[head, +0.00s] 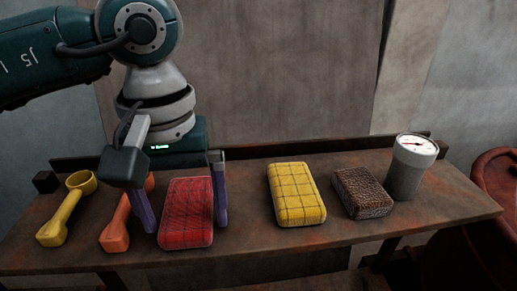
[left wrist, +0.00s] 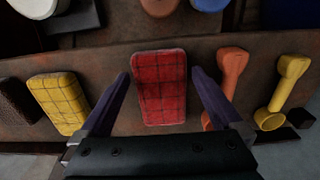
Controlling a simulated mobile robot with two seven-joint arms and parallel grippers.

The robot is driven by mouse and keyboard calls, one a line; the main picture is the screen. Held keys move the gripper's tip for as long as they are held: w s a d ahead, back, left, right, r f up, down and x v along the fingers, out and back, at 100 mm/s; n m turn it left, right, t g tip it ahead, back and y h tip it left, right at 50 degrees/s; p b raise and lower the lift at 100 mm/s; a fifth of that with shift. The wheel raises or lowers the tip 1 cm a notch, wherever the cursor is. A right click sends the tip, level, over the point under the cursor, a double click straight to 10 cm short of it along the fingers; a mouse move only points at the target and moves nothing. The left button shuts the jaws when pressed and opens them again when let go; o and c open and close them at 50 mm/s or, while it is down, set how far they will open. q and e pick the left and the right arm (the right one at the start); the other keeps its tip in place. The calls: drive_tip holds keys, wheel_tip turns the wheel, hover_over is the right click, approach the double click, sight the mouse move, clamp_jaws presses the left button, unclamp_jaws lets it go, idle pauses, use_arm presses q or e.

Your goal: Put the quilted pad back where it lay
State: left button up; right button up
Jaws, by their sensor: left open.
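A red pad with a dark grid of stitched lines (head: 187,213) lies flat on the shelf, left of its middle. My left gripper (head: 185,228) points down over it, open, with one purple finger on each side of the pad. The left wrist view shows the red pad (left wrist: 159,88) between the spread fingers (left wrist: 160,74), with a gap on both sides. A yellow pad with a similar grid (head: 296,194) lies to the right, and it shows at the left in the wrist view (left wrist: 59,102). My right gripper is not in view.
On the brown shelf (head: 245,222), an orange scoop (head: 117,222) lies close to the left finger, with a yellow scoop (head: 66,208) and a small black block (head: 45,181) further left. A brown textured block (head: 362,192) and a grey gauge (head: 408,168) stand right. Bare shelf separates the two pads.

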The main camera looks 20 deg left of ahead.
sight(185, 216)
use_arm(q)
drive_tip(key=shift+r, duration=0.4)
wheel_tip(185, 216, up, 11)
drive_tip(key=b, duration=0.2)
drive_tip(key=shift+r, duration=0.2)
drive_tip(key=shift+s, duration=0.1)
